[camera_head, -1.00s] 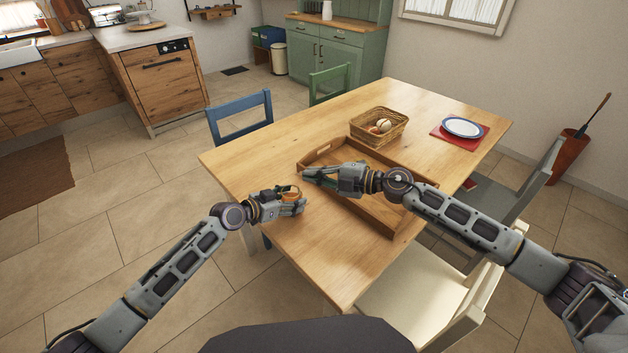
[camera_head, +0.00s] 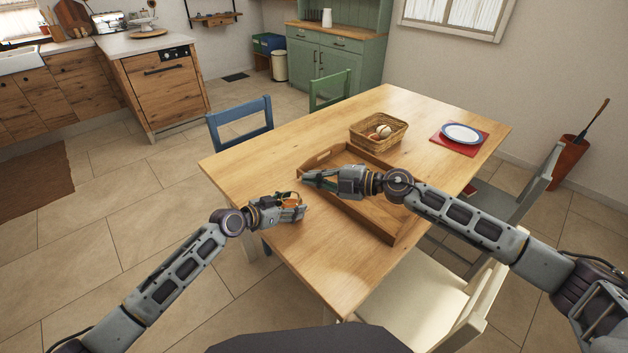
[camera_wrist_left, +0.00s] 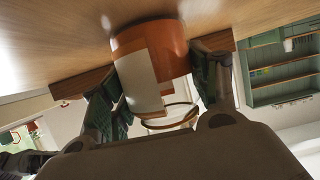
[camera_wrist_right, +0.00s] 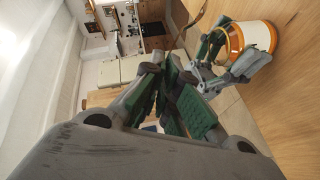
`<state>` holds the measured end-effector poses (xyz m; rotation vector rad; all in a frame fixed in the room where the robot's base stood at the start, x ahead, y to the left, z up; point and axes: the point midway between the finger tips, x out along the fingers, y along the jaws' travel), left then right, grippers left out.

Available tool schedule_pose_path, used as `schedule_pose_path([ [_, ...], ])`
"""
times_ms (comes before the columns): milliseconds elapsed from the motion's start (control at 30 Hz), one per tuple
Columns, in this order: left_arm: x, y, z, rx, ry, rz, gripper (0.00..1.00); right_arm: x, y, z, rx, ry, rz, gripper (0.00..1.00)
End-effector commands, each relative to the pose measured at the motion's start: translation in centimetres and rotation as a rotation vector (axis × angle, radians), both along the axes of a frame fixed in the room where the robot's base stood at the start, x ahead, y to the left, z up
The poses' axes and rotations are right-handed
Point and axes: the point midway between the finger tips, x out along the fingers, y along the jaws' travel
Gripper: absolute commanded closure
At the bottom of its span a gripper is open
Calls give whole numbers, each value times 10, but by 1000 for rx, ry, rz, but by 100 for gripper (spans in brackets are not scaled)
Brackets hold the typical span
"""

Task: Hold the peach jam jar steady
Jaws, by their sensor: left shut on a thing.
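The peach jam jar is an orange jar with a pale label; it shows in the left wrist view (camera_wrist_left: 178,58) and in the right wrist view (camera_wrist_right: 262,36). It is at the near left part of the wooden table, mostly hidden by my left gripper in the head view. My left gripper (camera_head: 298,208) is shut on the jar, with one finger on each side of it. My right gripper (camera_head: 308,180) is beyond the jar, over the tray's near left end. Its fingers (camera_wrist_right: 162,68) are closed together with nothing visible between them.
A wooden tray (camera_head: 388,232) lies mid-table under my right arm. Behind it are a wicker basket (camera_head: 366,142) with pale round things inside, and a plate (camera_head: 462,133) on a red mat. Chairs stand around the table. The near table surface (camera_head: 335,275) is clear.

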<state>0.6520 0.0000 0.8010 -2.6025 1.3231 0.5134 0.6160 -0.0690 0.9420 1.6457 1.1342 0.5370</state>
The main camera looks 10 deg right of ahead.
Motion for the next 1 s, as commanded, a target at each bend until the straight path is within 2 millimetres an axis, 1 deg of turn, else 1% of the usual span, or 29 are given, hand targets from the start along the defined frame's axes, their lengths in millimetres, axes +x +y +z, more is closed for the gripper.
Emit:
schedule_pose_path([
  [33,-5,0,-11,11,16,-6,76,2,0,4,-4,3,1,100],
  [433,-5,0,-11,10,17,-5,76,11,6,36,-22,64,7,100],
  [1000,-5,0,-11,11,16,-6,76,20,25,90,-43,133,29,100],
])
